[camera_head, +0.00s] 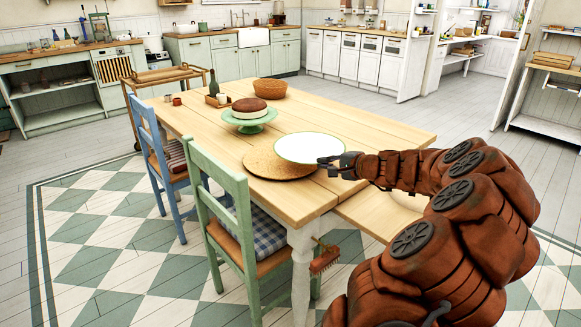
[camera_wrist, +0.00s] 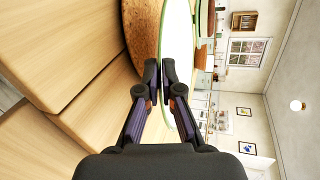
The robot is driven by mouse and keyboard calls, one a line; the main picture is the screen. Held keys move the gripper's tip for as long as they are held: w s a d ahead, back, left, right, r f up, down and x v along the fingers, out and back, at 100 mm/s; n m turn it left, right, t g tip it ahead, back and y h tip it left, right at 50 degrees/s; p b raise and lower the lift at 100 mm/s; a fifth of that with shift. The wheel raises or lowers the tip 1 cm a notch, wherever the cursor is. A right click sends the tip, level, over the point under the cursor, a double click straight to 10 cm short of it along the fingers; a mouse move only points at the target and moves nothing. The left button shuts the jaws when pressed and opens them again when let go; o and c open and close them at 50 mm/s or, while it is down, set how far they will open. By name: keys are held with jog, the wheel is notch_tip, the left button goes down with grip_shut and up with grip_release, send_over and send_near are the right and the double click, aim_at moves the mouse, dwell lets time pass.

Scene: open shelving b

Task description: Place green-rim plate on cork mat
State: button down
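The green-rim plate (camera_head: 310,147) is white with a thin green edge. It overlaps the right back part of the round cork mat (camera_head: 262,165) on the table, and the mat's left and front parts show bare. My gripper (camera_head: 335,163) is at the plate's front right edge. In the wrist view my gripper (camera_wrist: 160,75) has its fingers nearly together, with the rim of the plate (camera_wrist: 178,45) between them. The mat (camera_wrist: 141,28) lies beside the plate there. I cannot tell how large any gap between plate and mat is.
A green cake stand (camera_head: 249,122) with a brown-topped cake stands behind the mat. A woven bowl (camera_head: 270,88), a small wooden tray (camera_head: 217,100) and a bottle (camera_head: 213,82) are farther back. A green chair (camera_head: 222,200) stands at the near side. The table's right part is clear.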

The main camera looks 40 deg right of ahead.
aim_at(290, 156)
jog(key=w, duration=0.3)
jog(key=w+a, duration=0.1)
jog(key=w, duration=0.2)
jog(key=w+a+f, duration=0.1)
jog(key=w, duration=0.2)
jog(key=shift+w+a+b, duration=0.25)
jog(key=shift+w+b, duration=0.1)
jog(key=shift+w+a+f, duration=0.1)
jog(key=shift+w+a, duration=0.05)
jog(key=shift+w, duration=0.35)
notch_tip(290, 156, down, 3)
jog(key=shift+s+f+b, duration=0.1)
jog(key=shift+f+b, duration=0.05)
jog(key=shift+b, duration=0.3)
jog(key=c, duration=1.6)
grip_release()
jog(key=shift+s, duration=0.1)
jog(key=p+v, duration=0.1)
jog(key=v, duration=1.1)
